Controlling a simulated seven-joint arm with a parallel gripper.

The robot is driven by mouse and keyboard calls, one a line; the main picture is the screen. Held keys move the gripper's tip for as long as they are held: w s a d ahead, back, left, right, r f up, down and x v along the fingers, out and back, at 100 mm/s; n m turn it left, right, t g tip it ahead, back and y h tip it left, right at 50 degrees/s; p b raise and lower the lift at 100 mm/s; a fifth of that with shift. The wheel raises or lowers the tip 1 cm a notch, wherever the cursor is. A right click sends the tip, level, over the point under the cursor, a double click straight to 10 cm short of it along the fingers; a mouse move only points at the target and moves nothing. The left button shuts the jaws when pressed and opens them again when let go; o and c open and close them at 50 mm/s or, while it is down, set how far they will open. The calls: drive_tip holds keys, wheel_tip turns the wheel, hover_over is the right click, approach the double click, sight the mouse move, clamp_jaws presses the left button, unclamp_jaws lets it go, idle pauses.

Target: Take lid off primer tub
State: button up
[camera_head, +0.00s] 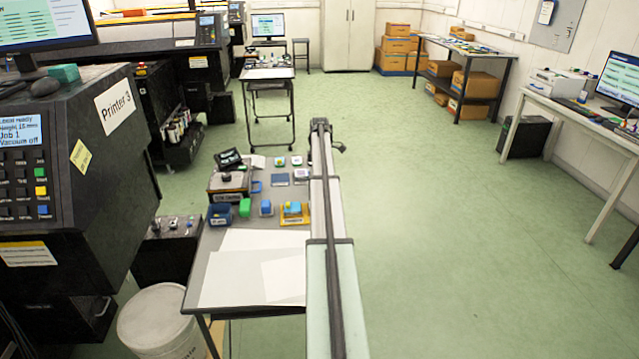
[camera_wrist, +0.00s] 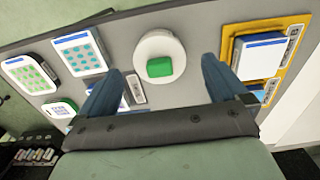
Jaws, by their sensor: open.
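A round white tub-like thing (camera_wrist: 181,45) with a raised green block (camera_wrist: 159,67) on its top is in the upper middle of the wrist view. I cannot read a label that confirms it as the primer tub. My gripper (camera_wrist: 160,66) is open, its two blue-grey fingers wide apart. In the picture, the green block lies between the fingertips; nothing is held, and I cannot tell the gap in depth. My arm hides part of the worktable (camera_head: 215,240) in the head view. A large white lidded bucket (camera_head: 160,318) stands on the floor beside that table.
An orange tray (camera_wrist: 225,45) with a blue-and-white block (camera_wrist: 262,60) is close to the right finger. White tiles with green dots (camera_wrist: 30,72) and teal dots (camera_wrist: 80,52) lie to the left. Blank sheets (camera_head: 240,280) cover the table's front. Printer 3 (camera_head: 110,190) stands at left.

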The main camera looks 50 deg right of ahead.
drive_tip(key=shift+f, duration=0.85)
drive_tip(key=shift+c, duration=0.3)
drive_tip(key=c, duration=1)
